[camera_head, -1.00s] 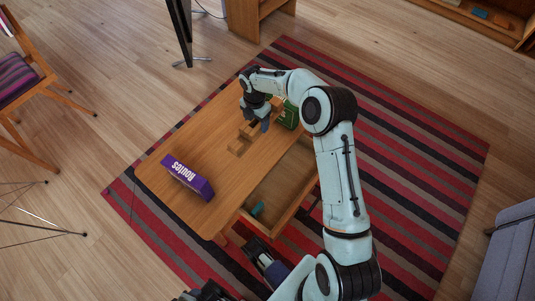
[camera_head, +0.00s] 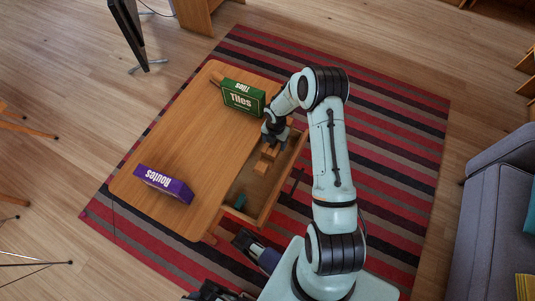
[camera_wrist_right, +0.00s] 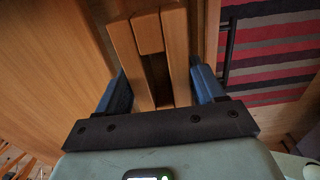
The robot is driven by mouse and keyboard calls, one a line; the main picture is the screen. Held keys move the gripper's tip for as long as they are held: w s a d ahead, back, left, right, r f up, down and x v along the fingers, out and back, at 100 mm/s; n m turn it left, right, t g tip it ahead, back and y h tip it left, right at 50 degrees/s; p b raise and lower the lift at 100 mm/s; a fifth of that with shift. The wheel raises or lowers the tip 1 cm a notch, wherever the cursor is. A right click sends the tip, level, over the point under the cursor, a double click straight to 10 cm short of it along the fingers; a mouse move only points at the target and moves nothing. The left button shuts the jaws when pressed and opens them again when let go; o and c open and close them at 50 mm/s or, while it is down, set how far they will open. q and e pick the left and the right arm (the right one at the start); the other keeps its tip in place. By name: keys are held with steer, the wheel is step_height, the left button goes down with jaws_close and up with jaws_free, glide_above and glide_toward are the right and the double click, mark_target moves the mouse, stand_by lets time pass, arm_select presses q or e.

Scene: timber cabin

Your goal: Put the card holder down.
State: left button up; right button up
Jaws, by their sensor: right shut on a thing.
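The card holder is a wooden block-like piece with slots (camera_head: 262,166). My right gripper (camera_head: 272,141) is shut on it, over the far part of the open drawer (camera_head: 243,186). In the right wrist view the card holder (camera_wrist_right: 175,45) sits between the two blue fingers of the right gripper (camera_wrist_right: 160,92). I cannot tell whether it touches the drawer floor. A dark part with a bluish piece (camera_head: 252,246), low in the head view, may be my left gripper; its jaws cannot be made out.
The wooden table (camera_head: 185,135) carries a green Tiles box (camera_head: 243,96) at its far end and a purple Routes box (camera_head: 163,184) at its near left. A small teal thing (camera_head: 240,201) lies in the drawer's near end. The table's middle is clear.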

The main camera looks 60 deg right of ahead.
step_height(320, 180, down, 10)
steer(key=shift+w+r+b, duration=0.1)
steer(key=shift+r+b, duration=0.15)
steer(key=shift+b, duration=1)
step_height(320, 180, down, 4)
steer(key=shift+f+b, duration=0.25)
steer(key=shift+b, duration=0.5)
arm_select(q)
step_height(320, 180, down, 6)
steer(key=w+a, duration=0.2)
steer(key=a, duration=0.1)
steer(key=shift+n+y, duration=0.3)
arm_select(e)
steer(key=shift+f, duration=0.15)
steer(key=o, duration=1.1)
arm_select(q)
steer(key=shift+s+f, duration=0.1)
steer(key=shift+s, duration=0.05)
